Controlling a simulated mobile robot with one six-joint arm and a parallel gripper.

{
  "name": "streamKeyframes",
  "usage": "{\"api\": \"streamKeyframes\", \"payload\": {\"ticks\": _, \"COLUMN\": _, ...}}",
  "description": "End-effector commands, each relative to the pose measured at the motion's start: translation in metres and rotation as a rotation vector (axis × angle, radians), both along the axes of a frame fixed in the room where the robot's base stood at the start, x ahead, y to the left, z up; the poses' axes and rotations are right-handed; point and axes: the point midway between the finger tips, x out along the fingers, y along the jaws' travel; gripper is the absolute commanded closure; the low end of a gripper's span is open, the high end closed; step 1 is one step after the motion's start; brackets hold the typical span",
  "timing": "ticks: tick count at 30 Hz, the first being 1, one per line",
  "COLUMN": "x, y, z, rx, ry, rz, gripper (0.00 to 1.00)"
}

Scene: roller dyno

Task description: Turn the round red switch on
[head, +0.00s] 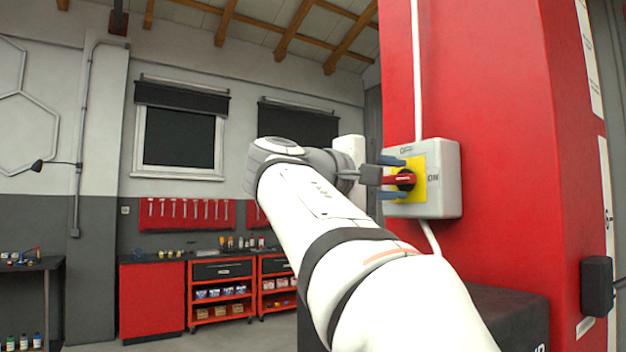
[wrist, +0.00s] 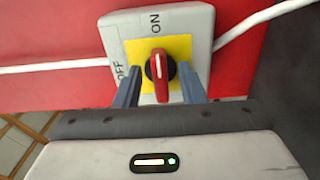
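The round red switch (wrist: 160,70) sits on a yellow plate (wrist: 135,52) on a light grey box (wrist: 199,22). In the wrist view its bar handle runs up and down, in line with the ON label above; OFF is at the left. In the head view the red handle (head: 404,179) lies level, in line with ON at the right. My gripper (wrist: 161,72) is open, one blue-grey finger on each side of the knob, with visible gaps. It also reaches the switch from the left in the head view (head: 396,178). Contact with the handle is not visible.
The box is fixed to a red pillar (head: 500,90), with a white conduit (head: 416,70) above and below it. A dark block (head: 510,315) stands below. Red tool cabinets (head: 152,298) and a workbench (head: 30,265) are far to the left.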

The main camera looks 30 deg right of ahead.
Motion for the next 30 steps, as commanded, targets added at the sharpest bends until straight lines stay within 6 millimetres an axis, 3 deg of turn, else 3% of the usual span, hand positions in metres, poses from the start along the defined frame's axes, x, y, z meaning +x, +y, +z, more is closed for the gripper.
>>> {"api": "streamKeyframes", "payload": {"ticks": 15, "x": -0.006, "y": 0.065, "z": 0.0, "rx": 0.0, "ry": -0.001, "rz": 0.003, "gripper": 0.64}}
{"api": "streamKeyframes", "payload": {"ticks": 30, "x": -0.007, "y": 0.072, "z": 0.0, "rx": 0.0, "ry": -0.001, "rz": -0.001, "gripper": 0.64}}
